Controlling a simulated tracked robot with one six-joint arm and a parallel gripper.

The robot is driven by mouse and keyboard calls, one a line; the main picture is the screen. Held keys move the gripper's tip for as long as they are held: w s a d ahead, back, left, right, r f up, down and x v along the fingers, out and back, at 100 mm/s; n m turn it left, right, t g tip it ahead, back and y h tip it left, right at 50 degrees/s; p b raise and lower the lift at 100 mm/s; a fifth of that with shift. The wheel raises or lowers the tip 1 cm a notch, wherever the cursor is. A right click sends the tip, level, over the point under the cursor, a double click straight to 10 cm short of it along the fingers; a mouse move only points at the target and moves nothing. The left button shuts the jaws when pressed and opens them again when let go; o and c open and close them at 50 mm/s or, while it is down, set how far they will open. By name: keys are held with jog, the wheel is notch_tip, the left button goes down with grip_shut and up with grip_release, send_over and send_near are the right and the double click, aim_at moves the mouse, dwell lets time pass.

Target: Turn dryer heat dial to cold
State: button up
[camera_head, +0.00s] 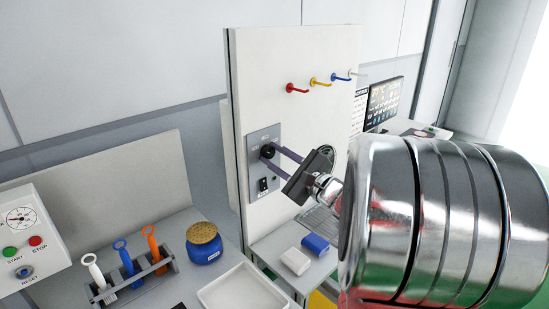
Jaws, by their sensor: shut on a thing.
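A grey control plate (255,187) is mounted on the upright white panel. It carries a round black dial (267,151) near its upper part and a small black switch (262,185) lower down. My gripper (272,153) reaches from the right, and its two thin fingers are shut on the dial. The dial's pointer and the markings around it are too small to read. The wrist and the big silver arm link hide the right part of the scene.
Red, yellow and blue hooks (321,81) stick out of the white panel (300,130). Below are a rack (135,281) with brushes, a blue jar (205,252), a white tray (240,290), and white and blue blocks (315,243). A button box (25,235) stands at left.

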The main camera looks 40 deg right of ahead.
jog(key=shift+n, duration=0.6)
jog(key=shift+f, duration=0.1)
jog(key=o, duration=1)
jog(key=shift+o, duration=0.2)
jog(key=s+d, duration=0.1)
jog(key=s, duration=1.2)
jog(key=shift+s+d+f, duration=0.15)
jog(key=shift+s+f, duration=0.2)
jog(key=shift+f, duration=0.1)
